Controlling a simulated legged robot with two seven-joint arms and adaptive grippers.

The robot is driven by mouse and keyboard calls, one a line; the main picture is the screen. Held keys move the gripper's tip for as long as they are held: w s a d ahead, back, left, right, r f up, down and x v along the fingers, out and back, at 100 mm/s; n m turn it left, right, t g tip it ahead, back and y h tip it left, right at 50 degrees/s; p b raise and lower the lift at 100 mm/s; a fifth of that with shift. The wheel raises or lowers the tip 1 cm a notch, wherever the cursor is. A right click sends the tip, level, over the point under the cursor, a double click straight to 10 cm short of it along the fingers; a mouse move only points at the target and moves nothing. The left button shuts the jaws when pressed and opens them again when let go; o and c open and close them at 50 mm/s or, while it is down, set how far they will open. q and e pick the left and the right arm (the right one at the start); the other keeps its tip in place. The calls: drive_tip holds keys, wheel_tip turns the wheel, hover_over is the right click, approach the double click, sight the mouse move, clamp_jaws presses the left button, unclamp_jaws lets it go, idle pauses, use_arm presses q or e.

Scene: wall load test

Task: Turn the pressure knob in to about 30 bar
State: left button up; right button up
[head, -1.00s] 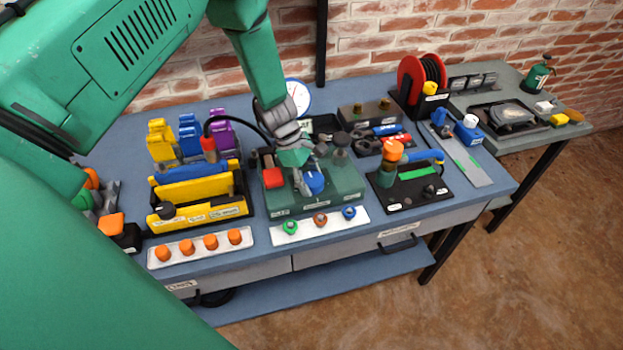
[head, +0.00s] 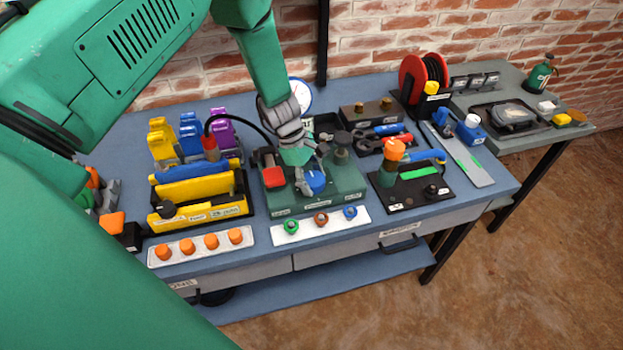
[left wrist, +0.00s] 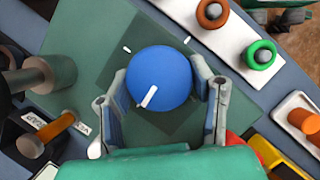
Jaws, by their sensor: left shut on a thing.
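The blue pressure knob (head: 316,183) stands on the green panel (head: 330,200) in the middle of the bench. In the left wrist view the knob (left wrist: 158,77) is round, with a white pointer line towards the lower left and white marks on the panel around it. My left gripper (head: 312,176) comes down from above and is shut on the knob, one finger on each side. The round white gauge (head: 299,95) behind is partly hidden by my arm, and its reading is too small to tell. My right gripper is not in view.
A red block (head: 273,177) sits left of the knob on the panel. A dark knob (head: 342,156) and a black hose (head: 240,119) are close behind. A white strip (head: 338,222) with green, brown and blue buttons lies in front. A yellow crate (head: 203,207) stands left.

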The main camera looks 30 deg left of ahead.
use_arm(q)
drive_tip(key=m, duration=0.1)
drive_tip(key=m+g, duration=0.1)
drive_tip(key=m, duration=0.1)
drive_tip(key=shift+w+d+r+b, duration=0.15)
drive_tip(key=shift+w+d+b, duration=0.15)
drive_tip(key=shift+w+b, duration=0.1)
drive_tip(key=m+g, duration=0.1)
drive_tip(key=m, duration=0.1)
drive_tip(key=m+g+b, duration=0.1)
drive_tip(key=m, duration=0.2)
drive_tip(key=shift+s+y, duration=0.1)
drive_tip(key=shift+y, duration=0.2)
drive_tip(key=shift+m, duration=0.3)
drive_tip(key=o, duration=1.2)
drive_tip(key=shift+c, duration=0.2)
drive_tip(key=shift+s, duration=0.15)
